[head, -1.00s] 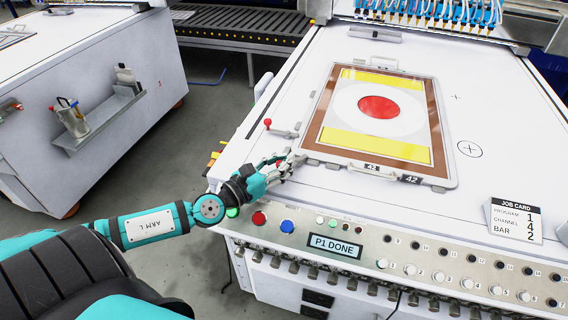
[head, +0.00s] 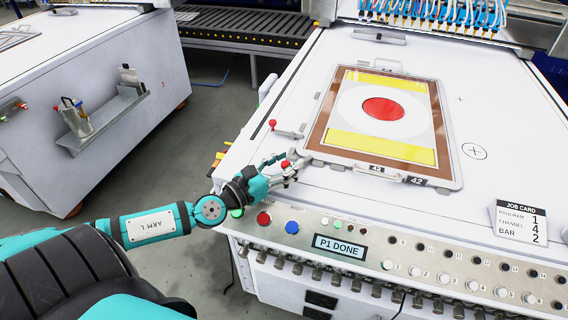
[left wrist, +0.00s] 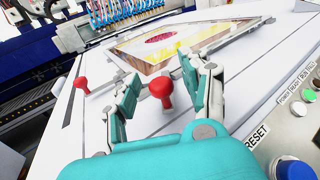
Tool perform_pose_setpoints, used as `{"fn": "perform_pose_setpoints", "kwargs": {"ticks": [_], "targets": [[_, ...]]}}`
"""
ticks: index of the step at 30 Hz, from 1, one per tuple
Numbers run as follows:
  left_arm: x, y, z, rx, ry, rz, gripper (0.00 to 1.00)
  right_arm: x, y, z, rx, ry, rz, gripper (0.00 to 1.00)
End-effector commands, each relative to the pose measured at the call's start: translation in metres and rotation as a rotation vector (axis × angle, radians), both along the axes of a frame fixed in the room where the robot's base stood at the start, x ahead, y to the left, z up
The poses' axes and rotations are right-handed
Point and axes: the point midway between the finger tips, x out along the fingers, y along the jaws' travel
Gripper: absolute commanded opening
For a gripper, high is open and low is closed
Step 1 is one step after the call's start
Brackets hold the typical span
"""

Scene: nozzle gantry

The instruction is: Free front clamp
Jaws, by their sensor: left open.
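The front clamp shows as a red knob (head: 285,163) on the white table near its left front corner. In the left wrist view the knob (left wrist: 161,90) stands between the two fingers, with visible gaps to each side. My left gripper (head: 291,168) is open around it; its fingers partly hide the clamp's base in the head view. A second clamp with a red knob (head: 272,124) sits further back along the left edge, and it also shows in the left wrist view (left wrist: 81,85). The framed screen (head: 432,154) lies flat to the right. My right gripper is not in view.
The control panel (head: 299,228), with buttons and a "P1 DONE" display (head: 340,247), runs along the front edge below my left arm. A job card (head: 519,221) stands at right. A nozzle row (head: 430,12) crosses the back. The table right of the screen is mostly clear.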

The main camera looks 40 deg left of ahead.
Motion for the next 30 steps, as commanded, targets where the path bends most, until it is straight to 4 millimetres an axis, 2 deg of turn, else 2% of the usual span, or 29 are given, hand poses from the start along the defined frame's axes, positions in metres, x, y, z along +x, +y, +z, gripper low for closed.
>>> {"fn": "perform_pose_setpoints", "kwargs": {"ticks": [7, 21, 30], "targets": [[-0.012, 0.003, 0.000, 0.000, 0.001, 0.002, 0.46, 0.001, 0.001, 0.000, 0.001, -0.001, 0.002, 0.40], [-0.080, 0.019, -0.002, 0.003, 0.008, 0.001, 0.46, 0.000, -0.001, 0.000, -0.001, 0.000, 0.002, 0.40], [-0.111, 0.026, -0.001, 0.001, 0.005, 0.003, 0.46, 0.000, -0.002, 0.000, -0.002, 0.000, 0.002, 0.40]]}}
